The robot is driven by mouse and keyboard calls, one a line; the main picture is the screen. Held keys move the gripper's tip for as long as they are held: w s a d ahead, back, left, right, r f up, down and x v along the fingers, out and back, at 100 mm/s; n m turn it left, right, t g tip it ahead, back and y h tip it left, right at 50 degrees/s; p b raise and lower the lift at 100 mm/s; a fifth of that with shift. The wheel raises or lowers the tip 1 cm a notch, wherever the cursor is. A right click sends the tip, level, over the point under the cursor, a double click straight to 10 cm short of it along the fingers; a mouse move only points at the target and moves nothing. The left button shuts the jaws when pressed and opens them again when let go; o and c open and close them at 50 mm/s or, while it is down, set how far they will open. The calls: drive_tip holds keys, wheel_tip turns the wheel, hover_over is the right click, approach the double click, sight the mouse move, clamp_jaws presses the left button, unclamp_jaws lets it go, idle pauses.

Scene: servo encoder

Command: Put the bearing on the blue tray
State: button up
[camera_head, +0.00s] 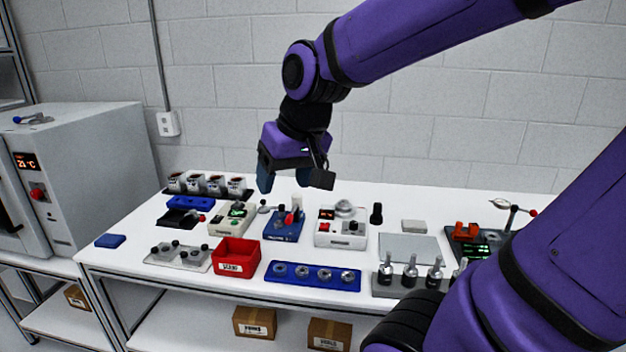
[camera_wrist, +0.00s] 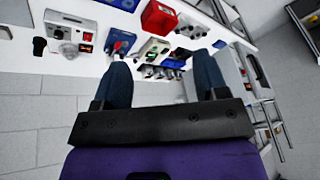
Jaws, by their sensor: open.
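A blue tray (camera_head: 312,287) lies at the front middle of the table in the head view, with several small round metal parts in a row on it. Part of a blue thing, probably this tray, shows at the top edge of the wrist view (camera_wrist: 122,4). I cannot tell which small round metal piece is the bearing. My gripper (camera_head: 293,186) is open and empty, high above the back of the table, with its fingers apart. In the wrist view both fingers (camera_wrist: 163,75) are spread with nothing between them.
A red bin (camera_head: 235,258) stands left of the blue tray. Behind are a blue device (camera_head: 284,227) and a white device with a red button (camera_head: 341,229). A plate with several upright tools (camera_head: 400,287) is at right. A grey flat plate (camera_head: 409,248) is bare.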

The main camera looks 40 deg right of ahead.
drive_tip(key=s+a+r+n, duration=0.1)
drive_tip(key=s+r, duration=0.1)
drive_tip(key=s, duration=0.6)
drive_tip(key=shift+a+r+n+t+h, duration=0.2)
drive_tip(key=shift+r+n+t+h, duration=0.1)
drive_tip(key=shift+n+t, duration=0.1)
drive_tip(key=shift+s, duration=0.1)
idle(0.4)
